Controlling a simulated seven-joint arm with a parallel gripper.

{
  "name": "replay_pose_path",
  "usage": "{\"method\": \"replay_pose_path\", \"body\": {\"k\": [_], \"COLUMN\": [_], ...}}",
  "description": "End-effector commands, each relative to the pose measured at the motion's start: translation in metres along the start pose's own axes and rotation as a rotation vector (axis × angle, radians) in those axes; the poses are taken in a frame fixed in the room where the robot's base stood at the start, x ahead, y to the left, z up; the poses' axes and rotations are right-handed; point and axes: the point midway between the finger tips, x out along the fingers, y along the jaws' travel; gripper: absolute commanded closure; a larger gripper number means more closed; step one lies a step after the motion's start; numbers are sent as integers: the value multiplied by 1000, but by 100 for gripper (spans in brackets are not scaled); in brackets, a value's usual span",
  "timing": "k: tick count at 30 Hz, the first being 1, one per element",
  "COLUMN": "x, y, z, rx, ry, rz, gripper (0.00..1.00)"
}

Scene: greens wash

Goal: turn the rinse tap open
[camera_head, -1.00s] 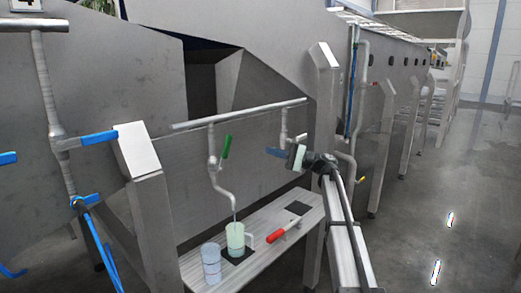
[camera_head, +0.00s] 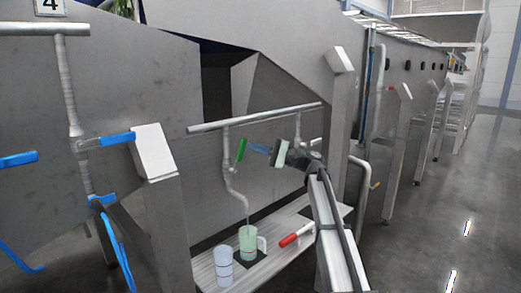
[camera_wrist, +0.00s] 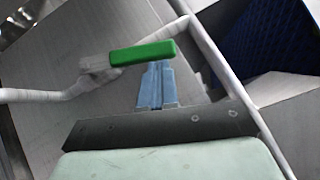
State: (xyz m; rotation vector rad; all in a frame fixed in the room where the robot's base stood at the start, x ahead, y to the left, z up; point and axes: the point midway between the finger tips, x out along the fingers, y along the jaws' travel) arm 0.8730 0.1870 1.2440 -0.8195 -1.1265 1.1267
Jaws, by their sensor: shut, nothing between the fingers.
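The tap with the green lever handle (camera_head: 241,149) hangs from the horizontal pipe, its curved spout (camera_head: 235,192) ending above a pale green jug (camera_head: 248,243). The lever stands steeply, tilted slightly. In the wrist view the green lever (camera_wrist: 143,52) lies across the picture just beyond my fingertips. My gripper (camera_head: 250,146) comes from the right, with its blue fingers shut and empty, pointing at the lever. Its fingers also show in the wrist view (camera_wrist: 157,66). The tips are at or very near the lever's side; I cannot tell whether they touch.
A clear cup (camera_head: 223,265) stands left of the jug on the bench (camera_head: 205,272); a red-handled tool (camera_head: 290,240) lies to the right. The supply pipe (camera_head: 255,117) runs above. Blue-handled taps (camera_head: 117,138) are at the left. A second pipe drops behind my gripper.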

Motion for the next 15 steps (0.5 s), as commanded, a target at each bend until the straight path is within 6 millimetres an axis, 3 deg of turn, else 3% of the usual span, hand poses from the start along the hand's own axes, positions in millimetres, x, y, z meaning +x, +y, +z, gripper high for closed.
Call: {"method": "replay_pose_path", "body": {"k": [15], "x": [7], "y": [-5], "z": [6], "rx": [-54], "ry": [0], "rz": [52], "gripper": [100]}}
